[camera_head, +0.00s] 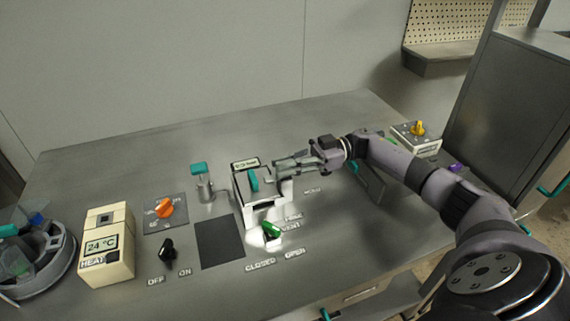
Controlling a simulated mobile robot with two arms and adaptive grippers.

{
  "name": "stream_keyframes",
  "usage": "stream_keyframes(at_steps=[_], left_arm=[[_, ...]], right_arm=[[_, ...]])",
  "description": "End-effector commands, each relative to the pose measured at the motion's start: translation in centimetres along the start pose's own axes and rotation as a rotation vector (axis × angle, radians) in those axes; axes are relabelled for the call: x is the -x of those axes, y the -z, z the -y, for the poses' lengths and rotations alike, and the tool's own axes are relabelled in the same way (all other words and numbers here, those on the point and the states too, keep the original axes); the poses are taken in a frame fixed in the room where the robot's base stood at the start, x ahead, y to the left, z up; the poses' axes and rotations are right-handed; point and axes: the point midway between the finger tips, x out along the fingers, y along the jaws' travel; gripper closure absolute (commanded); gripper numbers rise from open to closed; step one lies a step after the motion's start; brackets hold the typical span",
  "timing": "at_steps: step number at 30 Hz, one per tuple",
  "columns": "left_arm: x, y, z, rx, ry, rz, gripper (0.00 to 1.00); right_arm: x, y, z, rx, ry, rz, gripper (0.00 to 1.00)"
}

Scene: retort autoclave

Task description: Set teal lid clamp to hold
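A teal lever (253,180) stands upright on the top of a small white unit (262,214) near the middle of the bench; it looks like the lid clamp. A second teal handle (199,168) sits on a metal post to the left of the unit. My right gripper (274,173) reaches in from the right over the white unit. Its fingers are apart, with the tips just right of the teal lever and nothing visible between them. Whether a fingertip touches the lever is unclear. A small label (313,190) lies right of the unit, too blurred to read. My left gripper is not in view.
A green knob (271,230) sits in front of the unit, near VENT, CLOSED and OPEN labels. Left are an orange knob (165,208), a black knob (167,249) and a cream 24 °C box (106,243). A yellow-knobbed box (417,138) stands right. The bench's back is clear.

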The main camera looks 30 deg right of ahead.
Motion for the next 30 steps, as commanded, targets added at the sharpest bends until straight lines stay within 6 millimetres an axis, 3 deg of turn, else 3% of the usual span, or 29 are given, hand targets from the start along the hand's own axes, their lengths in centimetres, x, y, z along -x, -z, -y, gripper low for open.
stream_keyframes(at_steps=[8, 19, 30], left_arm=[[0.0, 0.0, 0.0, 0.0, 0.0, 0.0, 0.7], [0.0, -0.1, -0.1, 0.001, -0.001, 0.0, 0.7], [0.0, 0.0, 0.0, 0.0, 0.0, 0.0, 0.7]], right_arm=[[0.0, 0.0, 0.0, 0.0, 0.0, -0.001, 0.68], [0.0, 0.5, 0.0, 0.001, 0.0, 0.0, 0.68], [0.0, 7.0, 0.0, 0.004, 0.0, 0.001, 0.68]])
